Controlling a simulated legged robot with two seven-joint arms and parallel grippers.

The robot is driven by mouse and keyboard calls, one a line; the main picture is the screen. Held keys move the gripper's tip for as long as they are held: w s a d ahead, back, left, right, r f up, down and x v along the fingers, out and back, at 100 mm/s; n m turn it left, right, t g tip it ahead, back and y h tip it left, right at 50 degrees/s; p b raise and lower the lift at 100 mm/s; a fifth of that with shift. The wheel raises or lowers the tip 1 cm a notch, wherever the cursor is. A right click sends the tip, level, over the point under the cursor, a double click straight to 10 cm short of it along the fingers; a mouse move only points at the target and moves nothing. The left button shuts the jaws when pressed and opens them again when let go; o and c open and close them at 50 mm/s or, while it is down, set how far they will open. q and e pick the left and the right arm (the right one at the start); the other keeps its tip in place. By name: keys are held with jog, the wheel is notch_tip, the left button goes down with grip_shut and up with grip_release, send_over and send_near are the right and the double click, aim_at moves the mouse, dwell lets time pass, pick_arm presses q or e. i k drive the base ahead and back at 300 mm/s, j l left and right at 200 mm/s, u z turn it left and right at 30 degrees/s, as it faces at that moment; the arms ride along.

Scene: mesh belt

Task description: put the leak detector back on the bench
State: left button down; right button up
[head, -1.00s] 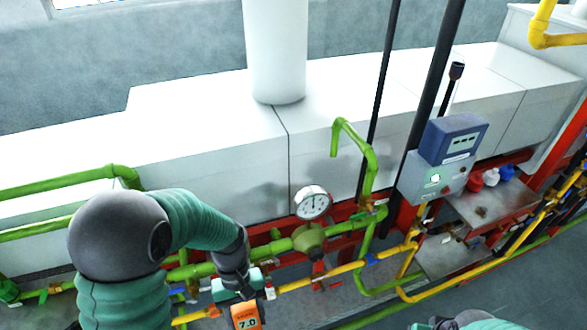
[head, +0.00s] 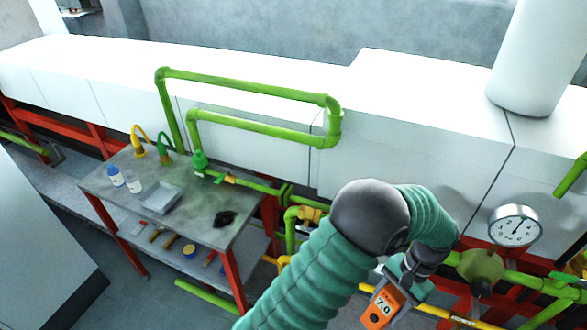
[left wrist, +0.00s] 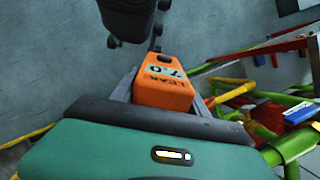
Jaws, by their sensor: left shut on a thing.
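The leak detector (head: 382,307) is an orange box with a dark-lettered label reading 7.0. My left gripper (head: 392,285) is shut on it and holds it in front of the pipes, at the lower right of the head view. In the left wrist view the detector (left wrist: 165,82) sits between the grey fingers, its LEAK label showing. The bench (head: 217,218) is a grey-topped table with red legs and a lower shelf, to the left of my arm. My right gripper is not in view.
Green pipes (head: 262,131) run behind the bench. A round gauge (head: 515,226) stands right of my left arm.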

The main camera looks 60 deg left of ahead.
aim_at(196, 210)
jog(key=k+u, duration=0.15)
jog(key=u, duration=0.3)
jog(key=k+j+u, duration=0.1)
jog(key=u, duration=0.3)
jog(key=k+j+u, duration=0.15)
jog(key=u, duration=0.3)
jog(key=k+j, duration=0.05)
